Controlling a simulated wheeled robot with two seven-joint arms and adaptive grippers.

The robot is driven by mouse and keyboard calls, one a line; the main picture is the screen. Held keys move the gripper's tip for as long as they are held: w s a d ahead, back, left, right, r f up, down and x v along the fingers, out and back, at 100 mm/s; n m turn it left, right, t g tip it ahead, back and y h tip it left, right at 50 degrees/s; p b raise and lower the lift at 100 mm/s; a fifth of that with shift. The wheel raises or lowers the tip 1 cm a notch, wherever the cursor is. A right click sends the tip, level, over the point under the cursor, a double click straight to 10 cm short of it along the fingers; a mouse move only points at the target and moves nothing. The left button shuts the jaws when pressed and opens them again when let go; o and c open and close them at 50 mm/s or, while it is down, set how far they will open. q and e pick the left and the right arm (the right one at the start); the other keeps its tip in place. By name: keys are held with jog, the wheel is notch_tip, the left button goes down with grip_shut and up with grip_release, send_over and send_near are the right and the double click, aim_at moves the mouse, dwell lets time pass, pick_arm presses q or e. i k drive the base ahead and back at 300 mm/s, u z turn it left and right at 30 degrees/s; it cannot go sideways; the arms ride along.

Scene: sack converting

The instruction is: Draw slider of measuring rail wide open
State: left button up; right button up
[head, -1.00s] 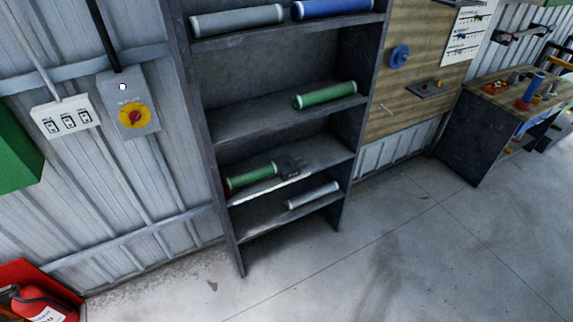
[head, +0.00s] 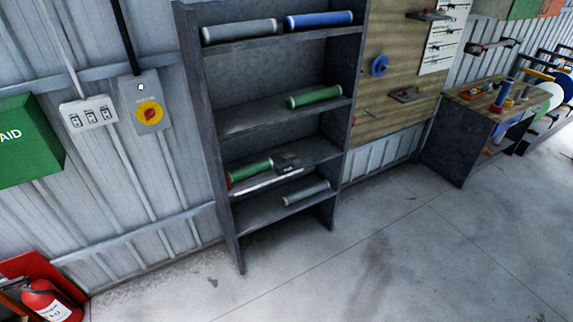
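What looks like the measuring rail is a thin silver bar (head: 262,183) along the front of a lower shelf in the dark shelving unit. A dark block, apparently its slider (head: 288,164), sits near the bar's right end. It is too small to tell exactly how the block meets the bar. Neither of my grippers shows in the head view.
The dark shelving unit (head: 228,212) holds several rolls, including a green roll (head: 250,170) just behind the bar. A red fire extinguisher (head: 50,302) stands at lower left. A workbench (head: 452,150) stands at right. The concrete floor (head: 400,260) in front is clear.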

aim_at(284, 164)
jog(key=z, duration=0.45)
jog(key=i, duration=0.5)
jog(key=z, duration=0.35)
